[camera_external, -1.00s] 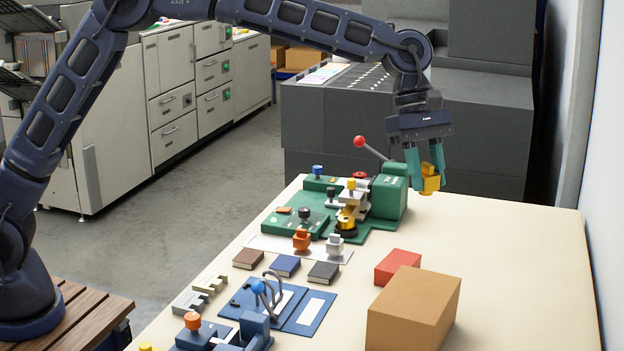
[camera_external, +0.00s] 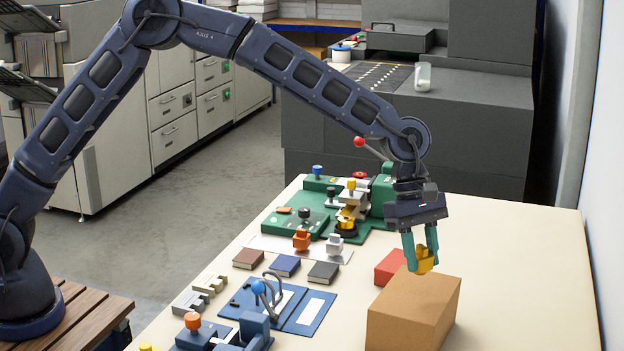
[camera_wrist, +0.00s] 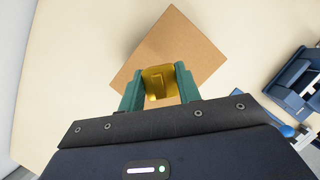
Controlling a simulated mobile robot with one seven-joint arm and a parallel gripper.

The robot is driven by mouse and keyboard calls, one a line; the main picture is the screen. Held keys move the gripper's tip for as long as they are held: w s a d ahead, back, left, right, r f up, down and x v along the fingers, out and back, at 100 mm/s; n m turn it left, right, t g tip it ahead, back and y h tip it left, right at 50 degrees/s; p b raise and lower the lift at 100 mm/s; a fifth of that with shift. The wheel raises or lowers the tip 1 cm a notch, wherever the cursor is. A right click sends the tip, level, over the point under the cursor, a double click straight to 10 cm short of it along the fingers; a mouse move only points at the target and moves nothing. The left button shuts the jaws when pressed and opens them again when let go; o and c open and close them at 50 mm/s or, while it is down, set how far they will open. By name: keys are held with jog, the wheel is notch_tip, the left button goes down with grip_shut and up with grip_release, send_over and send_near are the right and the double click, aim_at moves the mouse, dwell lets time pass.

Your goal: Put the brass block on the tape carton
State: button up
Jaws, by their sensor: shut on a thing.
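My gripper (camera_external: 420,260) is shut on the yellow brass block (camera_external: 425,261), with one teal finger on each side of it. In the external view the block shows against the top far edge of the brown tape carton (camera_external: 412,312). I cannot tell whether it touches the carton. In the wrist view the brass block (camera_wrist: 159,83) sits between the fingertips of my gripper (camera_wrist: 159,88), with the carton's flat top (camera_wrist: 190,45) behind it. The block's sides are partly hidden by the fingers.
A red box (camera_external: 391,266) stands just behind the carton. A green machine (camera_external: 295,222) with a red-knobbed lever stands at the back of the table. Dark small blocks (camera_external: 285,265), a blue plate (camera_external: 310,312) and a blue fixture (camera_external: 255,330) lie left. The table's right side (camera_external: 530,270) is clear.

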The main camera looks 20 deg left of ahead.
aim_at(420, 274)
jog(key=shift+f, duration=2.15)
jog(key=shift+f, duration=0.1)
jog(key=o, duration=1.1)
jog(key=v, duration=1.2)
